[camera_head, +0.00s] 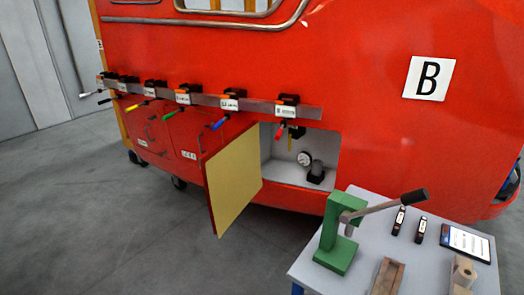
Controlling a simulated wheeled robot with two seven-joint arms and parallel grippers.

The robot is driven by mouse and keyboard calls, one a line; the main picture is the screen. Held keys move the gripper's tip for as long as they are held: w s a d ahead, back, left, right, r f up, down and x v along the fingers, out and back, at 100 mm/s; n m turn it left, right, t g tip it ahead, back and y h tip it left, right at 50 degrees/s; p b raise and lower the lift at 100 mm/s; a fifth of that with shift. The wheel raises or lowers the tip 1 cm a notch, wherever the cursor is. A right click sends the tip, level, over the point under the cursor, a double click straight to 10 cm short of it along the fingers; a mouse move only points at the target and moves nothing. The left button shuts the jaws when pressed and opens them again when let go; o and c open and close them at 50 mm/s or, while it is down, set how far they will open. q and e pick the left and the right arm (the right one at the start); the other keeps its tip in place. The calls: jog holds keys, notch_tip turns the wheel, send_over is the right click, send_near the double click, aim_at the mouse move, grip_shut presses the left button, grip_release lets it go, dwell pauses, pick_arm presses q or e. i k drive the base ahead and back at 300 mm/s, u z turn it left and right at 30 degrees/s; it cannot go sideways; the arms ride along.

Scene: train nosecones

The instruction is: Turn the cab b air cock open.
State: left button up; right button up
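The red cab (370,110) bears a white plate with a black letter B (428,78). Low on its side is an open compartment (328,148) with its hinged door (234,180) swung outward. Neither of my grippers is in view.
A grey rail (205,99) carries several labelled couplings with coloured handles, including red (281,131) and blue (220,123). A table (308,262) at lower right holds a green lever press (338,238). The open door juts over free grey floor (90,220).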

aim_at(291, 134)
jog(key=z, duration=0.4)
jog(key=k, duration=0.2)
jog(key=u, duration=1.1)
jog(key=i, duration=2.2)
jog(key=z, duration=0.4)
